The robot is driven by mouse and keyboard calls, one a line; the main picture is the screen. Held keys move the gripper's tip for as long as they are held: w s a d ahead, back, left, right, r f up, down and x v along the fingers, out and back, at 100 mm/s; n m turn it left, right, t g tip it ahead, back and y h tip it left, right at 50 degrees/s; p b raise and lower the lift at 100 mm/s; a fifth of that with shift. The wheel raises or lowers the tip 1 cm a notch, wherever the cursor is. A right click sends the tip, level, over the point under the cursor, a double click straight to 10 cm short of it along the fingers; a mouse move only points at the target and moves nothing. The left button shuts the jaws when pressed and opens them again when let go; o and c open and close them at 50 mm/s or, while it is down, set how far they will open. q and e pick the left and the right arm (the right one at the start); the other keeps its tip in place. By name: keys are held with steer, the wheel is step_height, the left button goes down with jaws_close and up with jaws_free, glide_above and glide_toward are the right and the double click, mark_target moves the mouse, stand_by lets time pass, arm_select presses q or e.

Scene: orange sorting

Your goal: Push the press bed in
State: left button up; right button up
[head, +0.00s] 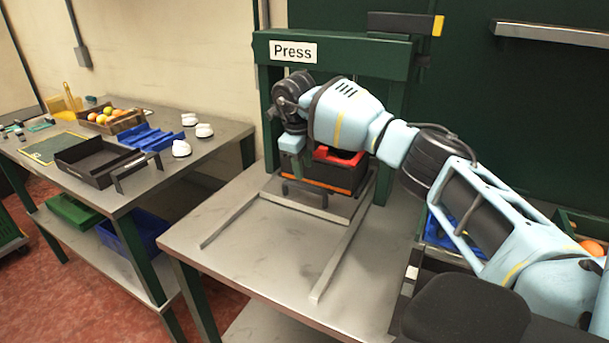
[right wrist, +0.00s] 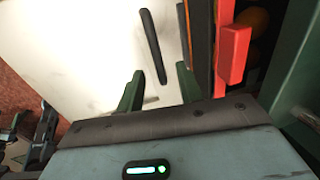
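The green press (head: 395,60) stands at the back of the metal table, with a "Press" sign on its frame. Its grey bed (head: 330,212) lies between two rails at the press's foot. A dark bar handle (head: 305,186) stands at the bed's front; it also shows in the right wrist view (right wrist: 152,45). A dark crate with a red part (head: 340,173) sits on the bed inside the frame. My right gripper (head: 292,166) points down by the handle's left part. In the wrist view its green fingers (right wrist: 159,72) are apart, with the handle's near end between or just beyond them. My left gripper is out of view.
The table front (head: 270,245) between the rails (head: 335,260) is clear. A side table on the left holds a black tray (head: 95,165), a fruit crate (head: 110,122), blue trays (head: 152,138) and white items. A blue bin (head: 440,230) and oranges (head: 592,247) are at right.

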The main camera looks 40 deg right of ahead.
step_height(320, 180, up, 2)
steer(key=shift+s+a+r, duration=0.1)
steer(key=shift+a+r, duration=0.05)
stand_by(0.6)
